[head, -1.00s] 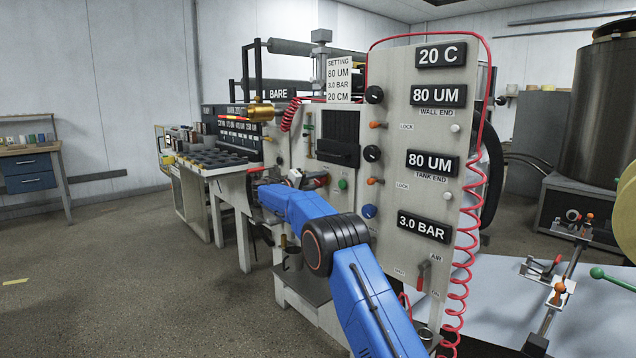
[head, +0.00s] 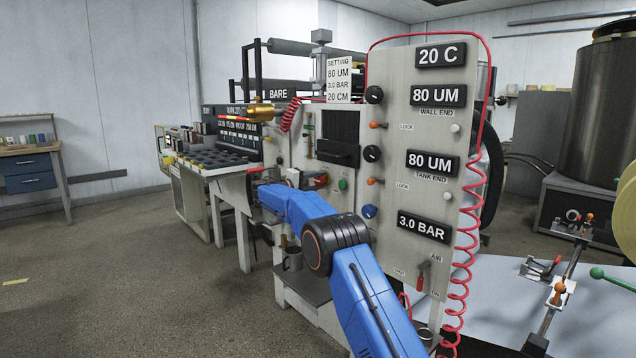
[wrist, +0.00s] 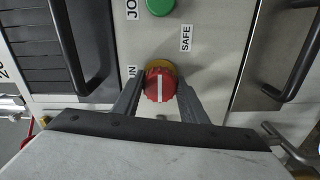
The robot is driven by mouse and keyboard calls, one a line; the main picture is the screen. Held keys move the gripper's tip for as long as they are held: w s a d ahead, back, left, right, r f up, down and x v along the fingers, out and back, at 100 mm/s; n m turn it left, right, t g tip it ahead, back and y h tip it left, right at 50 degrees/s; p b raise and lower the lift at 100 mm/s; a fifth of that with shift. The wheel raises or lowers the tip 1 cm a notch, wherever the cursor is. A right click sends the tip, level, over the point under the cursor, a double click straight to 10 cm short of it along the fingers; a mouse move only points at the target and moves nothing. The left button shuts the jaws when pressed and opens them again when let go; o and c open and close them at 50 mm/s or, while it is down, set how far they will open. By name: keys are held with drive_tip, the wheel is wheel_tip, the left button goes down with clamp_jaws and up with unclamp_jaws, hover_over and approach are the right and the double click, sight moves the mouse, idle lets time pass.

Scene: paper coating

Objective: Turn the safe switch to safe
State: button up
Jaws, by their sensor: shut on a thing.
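The safe switch (wrist: 160,86) is a red round knob with a white line, on a yellow plate, in the middle of the wrist view. Its white line runs nearly straight up and down in that picture. The SAFE label (wrist: 186,38) is above and right of the knob; another label, partly hidden, is at its left. My gripper (wrist: 160,92) has one finger on each side of the knob and is shut on it. In the head view my gripper (head: 312,181) is small at the panel, with the knob barely distinguishable.
A green button (wrist: 160,5) sits above the knob in the wrist view. Black handles (wrist: 69,45) flank it on both sides. In the head view a tall panel (head: 396,200) with displays and knobs stands close right of my arm; a red coiled hose (head: 460,270) hangs along its edge.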

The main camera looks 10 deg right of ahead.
drive_tip(key=o, duration=1.1)
drive_tip(key=shift+a, duration=0.1)
drive_tip(key=shift+c, duration=0.2)
drive_tip(key=v, duration=1.7)
drive_tip(key=shift+a, duration=0.2)
drive_tip(key=shift+s, duration=0.1)
